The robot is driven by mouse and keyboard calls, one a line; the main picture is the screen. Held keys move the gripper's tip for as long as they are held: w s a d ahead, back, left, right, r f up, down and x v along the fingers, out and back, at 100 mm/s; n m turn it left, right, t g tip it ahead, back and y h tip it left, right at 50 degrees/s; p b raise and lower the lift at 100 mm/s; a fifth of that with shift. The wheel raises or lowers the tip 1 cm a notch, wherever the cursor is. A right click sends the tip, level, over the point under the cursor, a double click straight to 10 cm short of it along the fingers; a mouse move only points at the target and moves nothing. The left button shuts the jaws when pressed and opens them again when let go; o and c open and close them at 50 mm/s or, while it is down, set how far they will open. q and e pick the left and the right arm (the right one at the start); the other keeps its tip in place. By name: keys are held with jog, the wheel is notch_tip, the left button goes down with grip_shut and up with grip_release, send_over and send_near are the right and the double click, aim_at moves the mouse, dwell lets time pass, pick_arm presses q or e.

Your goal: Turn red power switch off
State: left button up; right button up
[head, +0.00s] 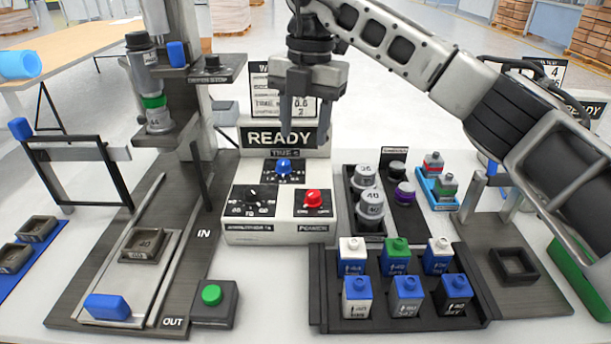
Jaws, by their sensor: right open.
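The red power switch (313,199) is a round red knob on a black plate at the lower right of the white control box (262,228). The label under it is too small to read surely. My right gripper (305,138) points down in front of the READY sign (272,137), above the red knob in the picture. Its two dark fingers are apart, with nothing between them, and do not touch the knob. My left gripper is not in view.
A blue knob (284,167) and a black knob (254,194) share the control box. A press with a slide stands left, with a green button (212,294). Black racks of bottles (397,290) and weights (370,205) stand right of the box.

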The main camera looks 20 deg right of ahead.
aim_at(313, 193)
jog(key=shift+m+h, duration=0.4)
jog(key=shift+h, duration=0.1)
jog(key=f, duration=0.4)
jog(key=d+f+p, duration=0.1)
jog(key=f, duration=0.4)
jog(key=d+f+p, duration=0.1)
jog(key=f, duration=0.4)
jog(key=shift+w, duration=0.3)
jog(key=shift+a, duration=0.1)
jog(key=c, duration=1)
